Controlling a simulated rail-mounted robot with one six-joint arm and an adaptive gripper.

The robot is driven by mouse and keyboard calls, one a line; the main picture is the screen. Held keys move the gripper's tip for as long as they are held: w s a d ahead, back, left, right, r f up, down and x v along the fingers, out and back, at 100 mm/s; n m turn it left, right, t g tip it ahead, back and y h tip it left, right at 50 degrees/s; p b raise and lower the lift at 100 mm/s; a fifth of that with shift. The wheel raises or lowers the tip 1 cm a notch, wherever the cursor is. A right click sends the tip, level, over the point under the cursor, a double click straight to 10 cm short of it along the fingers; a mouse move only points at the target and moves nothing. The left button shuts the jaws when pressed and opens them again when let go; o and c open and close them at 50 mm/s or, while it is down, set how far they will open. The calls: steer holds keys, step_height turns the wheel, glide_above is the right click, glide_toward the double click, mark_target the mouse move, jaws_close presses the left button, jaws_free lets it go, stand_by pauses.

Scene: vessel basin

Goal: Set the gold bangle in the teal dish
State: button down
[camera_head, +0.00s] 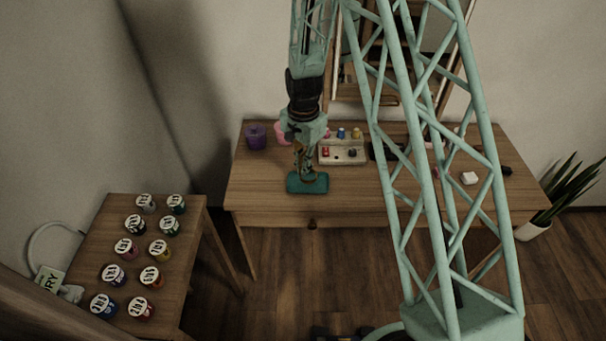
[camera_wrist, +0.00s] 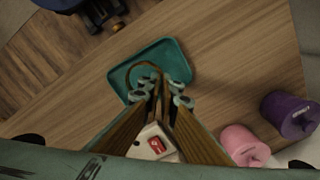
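The teal dish (camera_head: 294,187) lies near the front left of the wooden desk, and in the wrist view (camera_wrist: 172,48) it is a shallow square tray with a raised rim. My gripper (camera_head: 306,172) points down over it. In the wrist view its fingertips (camera_wrist: 160,90) are close together over the dish. The gold bangle (camera_wrist: 147,64) shows there as a thin arc leading from the fingertips, over the dish floor. The fingers appear shut on it and hide its lower part. I cannot tell whether the bangle touches the dish.
A purple jar (camera_head: 256,137) and a pink jar (camera_head: 281,132) stand behind the dish. A pale rack (camera_head: 342,154) with several small bottles is right of it. A small white box (camera_head: 469,178) lies farther right. The desk (camera_head: 262,183) is clear left of the dish.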

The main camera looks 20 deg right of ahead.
steer(key=shift+w, duration=0.35)
steer(key=shift+f, duration=1.8)
steer(key=shift+s+f+b, duration=0.1)
steer(key=shift+f+b, duration=0.1)
steer(key=shift+b, duration=0.15)
steer(key=c, duration=2.9)
jaws_free()
steer(key=shift+r, duration=0.2)
steer(key=shift+r+p, duration=0.75)
steer(key=shift+r, duration=5.25)
steer(key=shift+r, duration=0.15)
